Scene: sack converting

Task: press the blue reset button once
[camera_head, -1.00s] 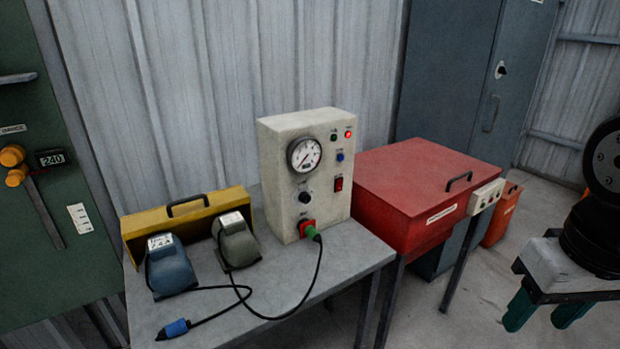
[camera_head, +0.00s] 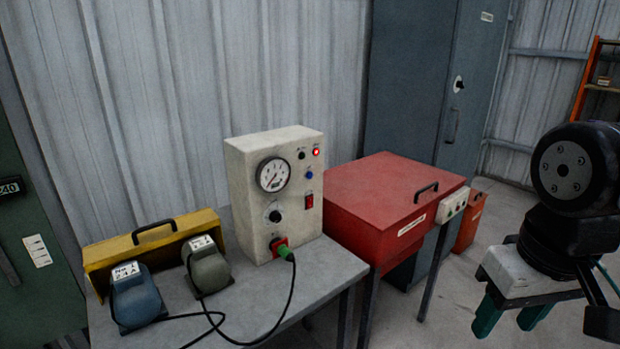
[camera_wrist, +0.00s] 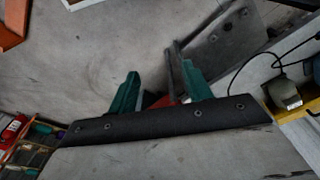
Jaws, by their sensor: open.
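The blue reset button (camera_head: 309,175) is a small round button on the front of a cream control box (camera_head: 245,190). It sits below a lit red lamp (camera_head: 316,152) and above a red switch (camera_head: 309,202). The box stands upright on a grey bench. My gripper (camera_head: 510,318), with green fingers, is at the right of the head view, well apart from the box and pointing down. In the wrist view my gripper (camera_wrist: 160,90) has its fingers spread with nothing held between them. The button does not show in the wrist view.
The grey bench (camera_head: 325,268) also holds a blue unit (camera_head: 138,300), a grey unit (camera_head: 207,267), a yellow case (camera_head: 100,255) and a cable plugged into the box. A red lidded chest (camera_head: 375,195) stands between the box and my arm. Open floor lies in front.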

